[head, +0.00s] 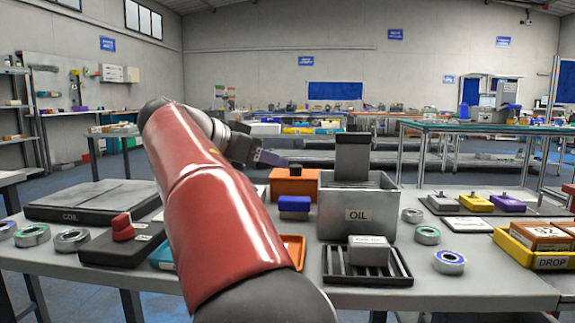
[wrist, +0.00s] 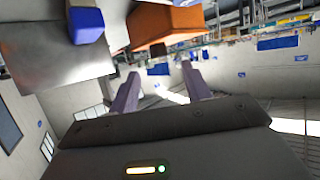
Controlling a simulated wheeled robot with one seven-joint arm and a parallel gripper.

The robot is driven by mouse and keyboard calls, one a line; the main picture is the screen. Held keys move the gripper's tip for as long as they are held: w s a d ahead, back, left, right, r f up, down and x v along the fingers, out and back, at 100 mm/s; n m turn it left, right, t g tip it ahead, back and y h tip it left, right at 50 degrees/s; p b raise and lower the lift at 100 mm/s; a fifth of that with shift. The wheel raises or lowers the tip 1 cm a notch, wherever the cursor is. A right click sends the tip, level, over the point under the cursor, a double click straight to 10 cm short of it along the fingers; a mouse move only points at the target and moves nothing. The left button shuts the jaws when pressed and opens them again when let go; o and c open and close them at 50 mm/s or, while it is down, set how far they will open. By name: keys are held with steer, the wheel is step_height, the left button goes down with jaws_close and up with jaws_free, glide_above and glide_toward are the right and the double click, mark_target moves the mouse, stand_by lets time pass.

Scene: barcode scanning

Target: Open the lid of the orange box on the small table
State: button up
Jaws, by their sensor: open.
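The orange box (head: 290,187) stands toward the back of the table, behind a blue block and left of the metal OIL bin. A small dark piece (head: 295,169) shows at its top; I cannot tell whether it is a handle on the lid. The box top looks flat and closed. In the wrist view, which is tilted, the orange box (wrist: 166,24) is ahead of the fingers at the top. My gripper (head: 268,158) is just left of and above the box, seen from the side. In the wrist view my gripper (wrist: 161,80) has its fingers apart with nothing between them.
The metal OIL bin (head: 340,216) stands close right of the box, with an upright dark plate (head: 353,152) behind it. A blue block (head: 294,203) is in front. The black COIL case (head: 92,200) is at left. My red arm hides part of the table.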

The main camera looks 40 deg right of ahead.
mark_target(292, 166)
steer(key=x, duration=0.6)
steer(key=shift+s+d+f, duration=0.15)
steer(key=shift+d+f, duration=0.05)
steer(key=shift+d, duration=0.15)
jaws_close()
